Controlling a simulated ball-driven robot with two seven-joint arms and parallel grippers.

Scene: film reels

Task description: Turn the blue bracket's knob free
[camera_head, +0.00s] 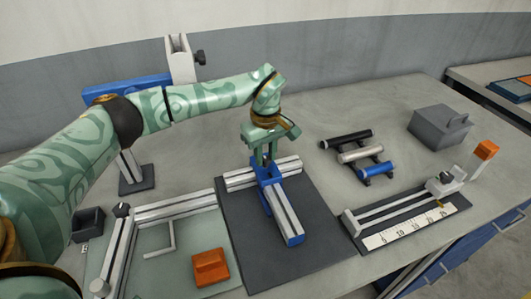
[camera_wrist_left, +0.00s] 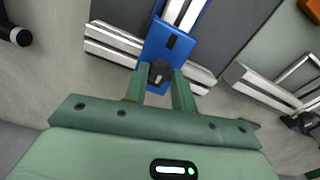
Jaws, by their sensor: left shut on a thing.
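The blue bracket (camera_head: 296,240) lies on a dark mat, joined to aluminium profile bars in a cross shape. It also shows in the left wrist view (camera_wrist_left: 154,50), with a dark slot in its top. My left gripper (camera_head: 265,160) points down at the bracket's back end. In the left wrist view its two green fingers (camera_wrist_left: 160,84) are on either side of the dark knob (camera_wrist_left: 158,70) and shut on it. The knob is hidden behind the fingers in the head view. My right gripper is not in view.
The dark mat (camera_head: 240,255) has bare room around the bracket. An orange block (camera_head: 210,267) and a profile frame stand left. Black, silver and blue rollers (camera_head: 375,170), a scaled rail (camera_head: 405,208) and a grey box (camera_head: 438,125) stand right. A blue-and-grey stand is behind my arm.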

